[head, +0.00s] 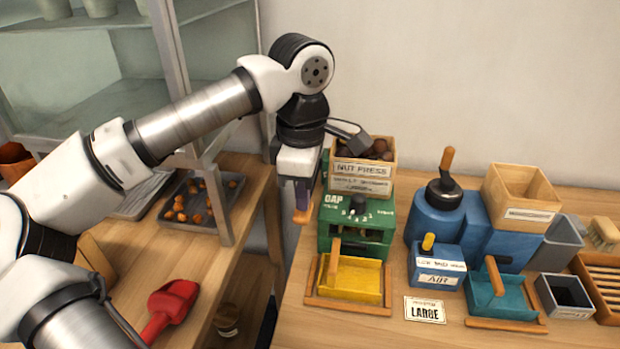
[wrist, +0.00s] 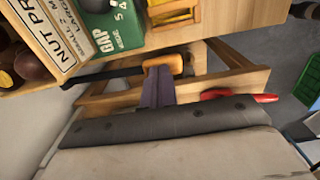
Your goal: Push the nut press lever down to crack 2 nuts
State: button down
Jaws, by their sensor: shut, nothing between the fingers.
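The green nut press (head: 340,212) stands on the right-hand table, with a wooden hopper (head: 362,185) of dark nuts (head: 375,150) on top. Its lever has a black rod (wrist: 105,78) and an orange handle (wrist: 165,63); the handle also shows low at the press's left side in the head view (head: 301,217). My gripper (wrist: 158,85) is shut and empty, pointing down left of the press. Its fingertips are at the orange handle and appear to touch it; exact contact is unclear. A yellow tray (head: 340,296) sits at the press's front.
A blue air unit (head: 437,265), a teal tray (head: 505,305), a wooden box (head: 520,200) and a LARGE card (head: 425,310) lie to the right. A red scoop (head: 170,305) and a dark tray with several nuts (head: 170,222) are on the left table. A gap separates the tables.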

aim_at(302, 215)
jog(key=shift+s+f+b, duration=0.15)
jog(key=shift+f+b, duration=0.6)
jog(key=shift+f, duration=0.25)
jog(key=shift+s+a+f+b, duration=0.1)
jog(key=shift+s+f+b, duration=0.05)
jog(key=shift+f+b, duration=0.9)
jog(key=shift+f, duration=0.1)
jog(key=shift+f+b, duration=0.35)
jog(key=shift+f, duration=0.1)
jog(key=r+p, duration=0.2)
jog(key=r, duration=0.1)
jog(key=r+p, duration=0.2)
jog(key=r, duration=0.1)
jog(key=r+p, duration=0.3)
jog(key=r, duration=0.1)
jog(key=shift+w, duration=0.4)
jog(key=shift+f, duration=0.1)
jog(key=shift+f, duration=0.1)
